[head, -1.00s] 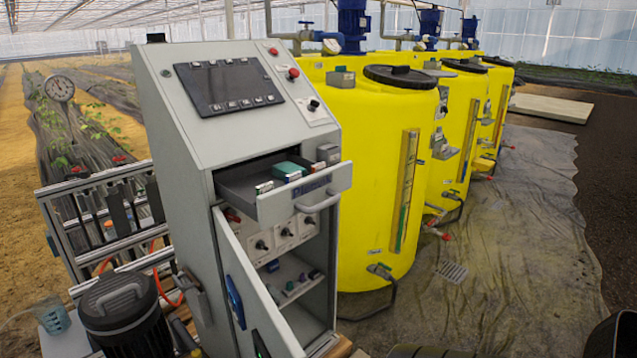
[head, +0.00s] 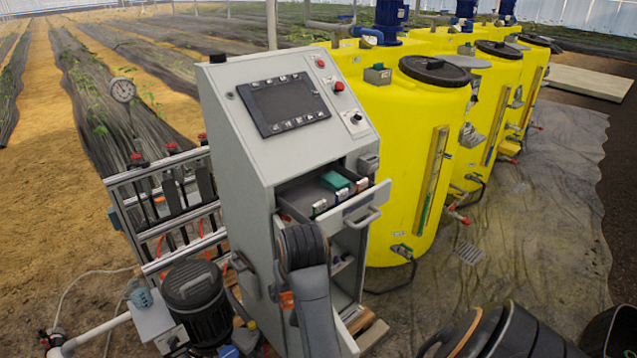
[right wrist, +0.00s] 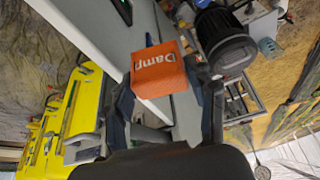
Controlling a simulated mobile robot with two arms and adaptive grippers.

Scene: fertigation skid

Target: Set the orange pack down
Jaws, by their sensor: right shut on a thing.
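The orange pack (right wrist: 158,72) with white lettering "Damp" is between the fingers of my right gripper (right wrist: 160,88) in the right wrist view. The gripper is shut on it, with one dark finger on each side. In the head view a small patch of the orange pack (head: 287,300) shows beside my dark right arm, in front of the grey cabinet (head: 235,170). My left gripper is not in view.
The cabinet's drawer (head: 368,207) is pulled out, with a green pack (head: 335,181) and other small packs inside. A dark motor (head: 197,300) stands left of the cabinet, near a pipe rack (head: 165,200). Yellow tanks (head: 405,130) stand behind at the right.

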